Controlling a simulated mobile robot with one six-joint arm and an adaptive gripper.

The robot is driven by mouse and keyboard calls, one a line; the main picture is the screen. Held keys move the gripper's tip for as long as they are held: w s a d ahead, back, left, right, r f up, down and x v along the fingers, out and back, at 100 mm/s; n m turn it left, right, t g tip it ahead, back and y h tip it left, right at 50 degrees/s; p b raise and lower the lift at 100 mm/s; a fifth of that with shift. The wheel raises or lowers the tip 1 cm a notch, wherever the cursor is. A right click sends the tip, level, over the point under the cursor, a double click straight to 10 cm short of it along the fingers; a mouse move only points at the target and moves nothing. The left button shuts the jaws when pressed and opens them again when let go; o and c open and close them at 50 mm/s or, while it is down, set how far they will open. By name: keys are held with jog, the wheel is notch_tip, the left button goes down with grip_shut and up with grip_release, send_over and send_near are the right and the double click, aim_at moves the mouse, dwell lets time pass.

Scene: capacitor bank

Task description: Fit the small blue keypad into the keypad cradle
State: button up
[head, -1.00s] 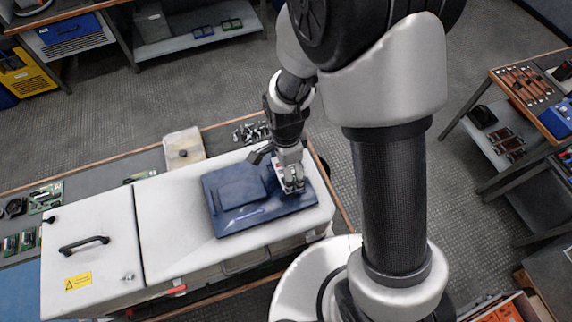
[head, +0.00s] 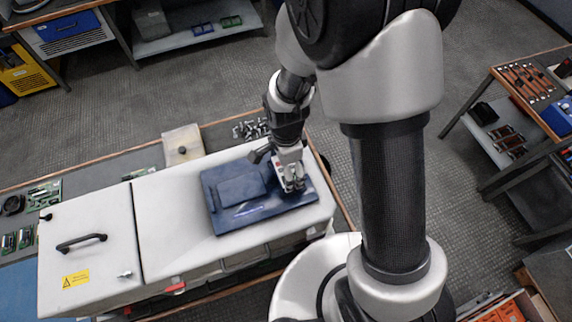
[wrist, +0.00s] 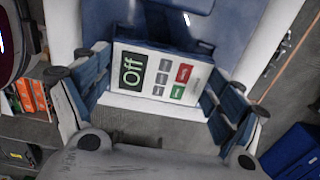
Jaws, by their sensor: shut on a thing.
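The small keypad (wrist: 160,75) shows large in the wrist view, with a pale face, a dark "Off" display and several buttons, including red and green ones. My gripper (wrist: 157,88) is shut on it, one blue-padded finger at each side. In the head view my gripper (head: 291,180) points down over the right part of a dark blue panel (head: 258,214) with a raised block on its left. In the wrist view the panel (wrist: 112,14) lies just beyond the keypad, with a dark recess beside it. I cannot tell whether the keypad touches the cradle, which is mostly hidden.
The panel lies on a long white cabinet (head: 165,215) with a black handle (head: 82,242). A beige box (head: 183,145) and small metal parts (head: 251,129) sit behind it. A tool bench (head: 520,85) stands at the right, with open floor between.

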jog(key=shift+f+b, duration=0.5)
jog(key=shift+f, duration=0.15)
jog(key=o, duration=0.9)
jog(key=shift+o, duration=0.2)
jog(key=shift+r, duration=0.15)
notch_tip(320, 180, up, 12)
jog(key=shift+d, duration=0.1)
